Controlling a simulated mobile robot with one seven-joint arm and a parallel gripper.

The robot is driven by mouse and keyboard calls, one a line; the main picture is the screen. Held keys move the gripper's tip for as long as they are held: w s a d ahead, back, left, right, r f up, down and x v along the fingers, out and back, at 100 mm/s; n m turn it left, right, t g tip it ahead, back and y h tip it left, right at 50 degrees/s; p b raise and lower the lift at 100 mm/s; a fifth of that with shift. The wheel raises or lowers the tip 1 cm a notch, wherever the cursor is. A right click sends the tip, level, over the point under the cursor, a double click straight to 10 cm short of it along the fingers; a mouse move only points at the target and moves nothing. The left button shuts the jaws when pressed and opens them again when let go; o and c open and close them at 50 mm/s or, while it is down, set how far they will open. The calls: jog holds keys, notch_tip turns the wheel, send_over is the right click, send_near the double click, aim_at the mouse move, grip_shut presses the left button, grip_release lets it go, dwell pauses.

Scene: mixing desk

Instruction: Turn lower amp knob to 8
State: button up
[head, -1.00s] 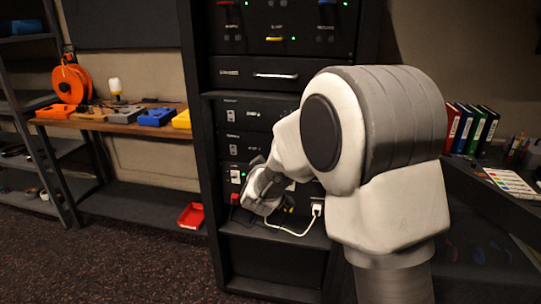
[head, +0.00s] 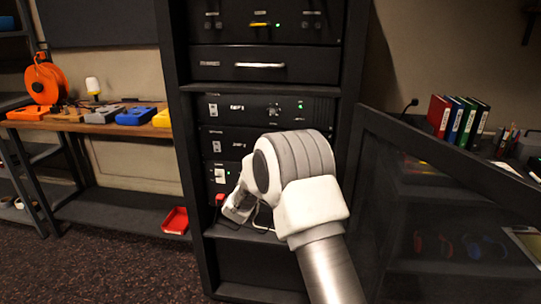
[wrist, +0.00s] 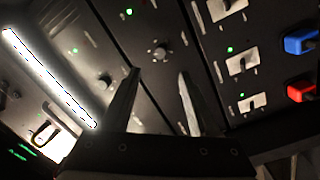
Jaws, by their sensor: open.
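In the head view two dark amps sit in the rack, one above the other. The upper amp (head: 240,107) shows a small knob (head: 273,112). The lower amp (head: 235,141) is partly covered by my arm, and its knob is hidden there. My gripper (head: 238,207) is low in front of the rack. In the wrist view my gripper (wrist: 158,73) is open and empty. A small round knob (wrist: 161,50) lies just beyond and between its fingertips, apparently untouched. Another knob (wrist: 105,81) lies left of the fingers. The wrist view is turned, and I cannot read any dial numbers.
White rocker switches (wrist: 240,64) and blue (wrist: 300,41) and red (wrist: 302,90) parts lie right of the fingers. A drawer (head: 262,65) is above the amps. A red tray (head: 175,221) lies at left.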

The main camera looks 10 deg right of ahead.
jog(key=b+x, duration=0.1)
jog(key=x, duration=0.8)
jog(key=shift+b, duration=0.3)
grip_shut()
